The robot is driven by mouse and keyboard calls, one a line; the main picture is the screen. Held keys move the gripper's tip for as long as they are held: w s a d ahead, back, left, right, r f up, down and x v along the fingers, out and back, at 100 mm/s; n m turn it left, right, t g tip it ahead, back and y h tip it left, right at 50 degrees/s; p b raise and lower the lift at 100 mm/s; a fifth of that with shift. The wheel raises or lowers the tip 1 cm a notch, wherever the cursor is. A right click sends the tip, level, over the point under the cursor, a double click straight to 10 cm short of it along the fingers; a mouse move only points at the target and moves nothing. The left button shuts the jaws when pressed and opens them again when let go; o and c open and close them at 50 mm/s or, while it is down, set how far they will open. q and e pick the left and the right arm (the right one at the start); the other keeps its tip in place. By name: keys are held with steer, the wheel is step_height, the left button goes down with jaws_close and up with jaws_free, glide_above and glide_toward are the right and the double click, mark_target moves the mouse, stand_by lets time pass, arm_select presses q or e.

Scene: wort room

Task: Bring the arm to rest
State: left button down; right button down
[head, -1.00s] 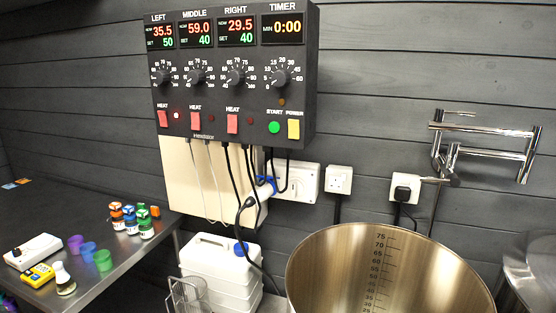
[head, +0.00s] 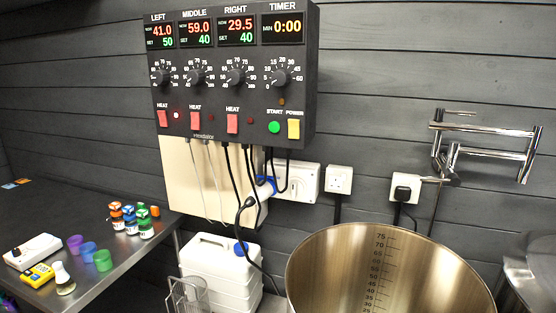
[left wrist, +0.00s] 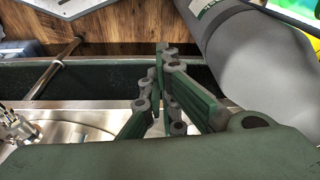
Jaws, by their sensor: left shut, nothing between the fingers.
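My left gripper (left wrist: 163,88) shows in the left wrist view, its dark green and grey fingers shut together with nothing between them. A shiny metal surface and a dark trough-like strip lie beyond and below it there. Neither gripper shows in the head view. The control panel (head: 233,75) on the wall shows LEFT 41.0 over 50, MIDDLE 59.0 over 40, RIGHT 29.5 over 40, and the timer at 0:00. The small lamp beside the left heat switch is lit.
A large steel kettle (head: 330,262) stands at the lower right. A white jerrycan (head: 215,268) stands beside it. A dark bench (head: 60,213) at left holds several small bottles, coloured cups and a yellow meter (head: 38,275). A chrome tap (head: 485,152) is on the wall.

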arm_select(q)
steer(key=s+a+f+g, duration=0.1)
steer(key=s+a+f, duration=0.2)
steer(key=s+f, duration=1.6)
step_height(320, 180, down, 4)
steer(key=shift+a+r+g, duration=0.1)
steer(key=shift+a+g, duration=0.1)
steer(key=shift+g, duration=0.1)
